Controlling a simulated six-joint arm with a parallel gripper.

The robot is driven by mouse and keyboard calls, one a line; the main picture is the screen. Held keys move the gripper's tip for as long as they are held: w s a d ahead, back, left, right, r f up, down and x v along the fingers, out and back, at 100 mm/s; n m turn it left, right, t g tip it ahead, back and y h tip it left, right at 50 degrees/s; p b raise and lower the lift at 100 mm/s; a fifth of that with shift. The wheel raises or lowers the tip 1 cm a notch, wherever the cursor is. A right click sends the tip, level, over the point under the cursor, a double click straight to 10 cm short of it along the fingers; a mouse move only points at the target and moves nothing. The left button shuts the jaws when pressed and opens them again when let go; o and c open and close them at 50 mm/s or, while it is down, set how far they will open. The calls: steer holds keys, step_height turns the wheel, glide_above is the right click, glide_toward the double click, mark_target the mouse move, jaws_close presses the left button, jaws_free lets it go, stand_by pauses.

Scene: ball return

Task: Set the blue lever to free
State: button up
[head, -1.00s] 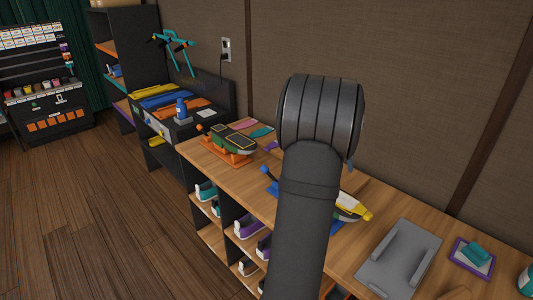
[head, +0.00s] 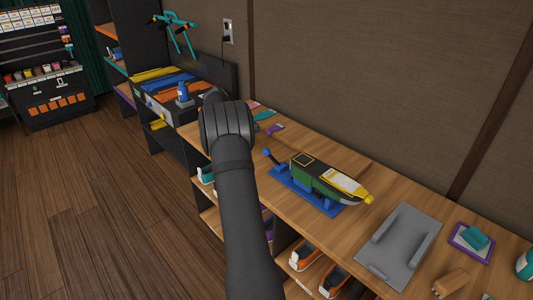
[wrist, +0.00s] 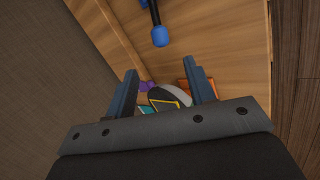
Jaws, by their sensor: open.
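The blue lever (head: 275,160) has a round blue knob and stands at the left end of a blue base (head: 293,190) on the bench. A green, black and yellow ball-return-like unit (head: 325,178) rests on that base. In the wrist view the lever's blue knob (wrist: 160,37) on a dark rod shows beyond my fingertips, apart from them. My gripper (wrist: 160,68) is open with nothing between its fingers. In the head view my arm hides the gripper.
A grey cradle tray (head: 400,245), a purple-edged pad with a teal block (head: 472,241) and a brown block (head: 450,283) are at the right. A wall runs behind the bench. Shelves with shoe-like items (head: 305,255) are below. Small purple and teal pieces (head: 272,129) lie at the back.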

mark_target(265, 151)
steer(key=x, duration=1.4)
steer(key=shift+d+f, duration=0.1)
steer(key=shift+f, duration=0.1)
jaws_close()
